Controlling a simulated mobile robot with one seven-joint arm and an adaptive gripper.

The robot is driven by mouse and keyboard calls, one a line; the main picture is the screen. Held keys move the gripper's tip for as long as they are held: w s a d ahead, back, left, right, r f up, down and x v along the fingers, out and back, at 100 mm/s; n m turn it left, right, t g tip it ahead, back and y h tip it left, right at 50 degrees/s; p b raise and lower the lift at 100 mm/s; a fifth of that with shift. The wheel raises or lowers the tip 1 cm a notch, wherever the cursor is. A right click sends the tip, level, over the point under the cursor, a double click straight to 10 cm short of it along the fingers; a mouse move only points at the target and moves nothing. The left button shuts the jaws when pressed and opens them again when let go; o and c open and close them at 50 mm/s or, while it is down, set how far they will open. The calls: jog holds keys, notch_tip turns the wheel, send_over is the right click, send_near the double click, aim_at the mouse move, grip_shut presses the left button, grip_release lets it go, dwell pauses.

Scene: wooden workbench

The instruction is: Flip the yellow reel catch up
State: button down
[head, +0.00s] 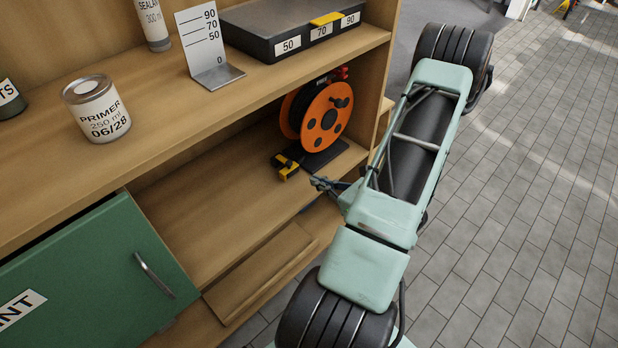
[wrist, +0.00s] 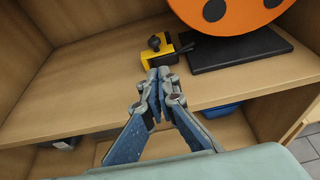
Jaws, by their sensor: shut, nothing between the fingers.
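The yellow reel catch (head: 286,165) sits on the shelf at the left front of the orange reel (head: 326,120). It has a black part on top and also shows in the wrist view (wrist: 156,63), just beyond my fingertips. The reel stands on a black base plate (wrist: 232,55); only its lower part shows in the wrist view. My gripper (head: 318,184) is at the shelf's front edge, to the right of and a little below the catch in the head view. In the wrist view my gripper (wrist: 158,76) is shut and empty, its tips pointing at the catch. Contact cannot be told.
Above are a black case (head: 290,28) with a yellow latch, a metal gauge (head: 208,50) and a primer can (head: 97,108). A green door (head: 95,265) stands at lower left. The shelf left of the catch is bare. A blue object (wrist: 222,109) lies below the shelf.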

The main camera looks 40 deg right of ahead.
aim_at(290, 169)
jog(key=b+x, duration=0.1)
jog(key=x, duration=0.8)
jog(key=shift+b, duration=0.35)
jog(key=shift+r, duration=0.1)
jog(key=shift+r+g+p, duration=0.15)
jog(key=shift+g+p, duration=0.15)
jog(key=shift+p, duration=0.25)
